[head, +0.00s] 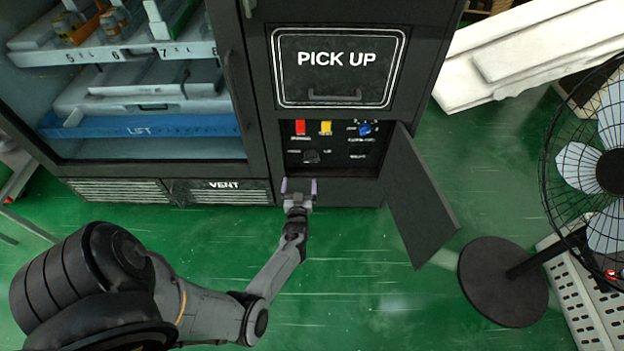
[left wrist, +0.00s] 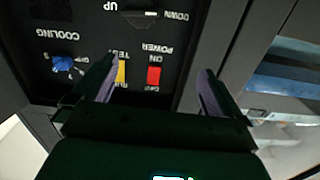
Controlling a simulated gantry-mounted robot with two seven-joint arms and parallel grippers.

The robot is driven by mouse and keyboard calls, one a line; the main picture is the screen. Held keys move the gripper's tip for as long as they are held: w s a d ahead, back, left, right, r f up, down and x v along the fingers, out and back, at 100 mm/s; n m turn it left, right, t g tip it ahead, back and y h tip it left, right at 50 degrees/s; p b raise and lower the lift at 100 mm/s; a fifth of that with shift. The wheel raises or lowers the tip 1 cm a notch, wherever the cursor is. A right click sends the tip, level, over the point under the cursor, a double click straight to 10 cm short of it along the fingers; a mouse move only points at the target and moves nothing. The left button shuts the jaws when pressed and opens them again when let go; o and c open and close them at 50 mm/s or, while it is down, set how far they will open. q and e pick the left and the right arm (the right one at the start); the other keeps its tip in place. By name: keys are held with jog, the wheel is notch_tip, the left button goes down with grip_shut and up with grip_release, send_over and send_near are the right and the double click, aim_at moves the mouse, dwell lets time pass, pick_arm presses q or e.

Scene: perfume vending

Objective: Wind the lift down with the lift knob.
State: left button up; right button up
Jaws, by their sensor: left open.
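The lift knob (head: 311,156) is a black knob low in the open control recess below the pick-up door. In the left wrist view, which is upside down, the knob (left wrist: 141,13) is at the top edge, between the UP and DOWN labels, and partly cut off. My left gripper (head: 299,187) is open and empty, just in front of and below the knob, apart from it. Its two purple-lined fingers (left wrist: 155,85) also show in the left wrist view. The blue bar marked LIFT (head: 190,127) is inside the glass cabinet, below the numbered shelves. My right gripper is not in view.
A red switch (head: 300,127), a yellow switch (head: 326,127) and a blue knob (head: 365,129) sit above the lift knob. The panel's door (head: 420,205) hangs open on the right. A fan (head: 505,280) stands farther right. The green floor in front is mostly clear.

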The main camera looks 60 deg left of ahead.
aim_at(311, 161)
pick_arm(q)
jog(key=shift+n, duration=0.6)
jog(key=w+a+f+b, duration=0.1)
jog(key=w+a+b, duration=0.1)
jog(key=w+b, duration=0.1)
jog(key=w+a+f+b, duration=0.1)
jog(key=w+a+b, duration=0.2)
jog(key=b, duration=0.1)
jog(key=w+a+f+b, duration=0.2)
jog(key=w+b, duration=0.2)
jog(key=shift+a, duration=0.4)
jog(key=shift+w+a+r+b, duration=0.2)
jog(key=shift+w+a+b, duration=0.1)
jog(key=shift+a, duration=0.15)
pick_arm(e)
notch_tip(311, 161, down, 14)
pick_arm(q)
jog(key=shift+c, duration=0.2)
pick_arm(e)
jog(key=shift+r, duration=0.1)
pick_arm(q)
jog(key=c, duration=1)
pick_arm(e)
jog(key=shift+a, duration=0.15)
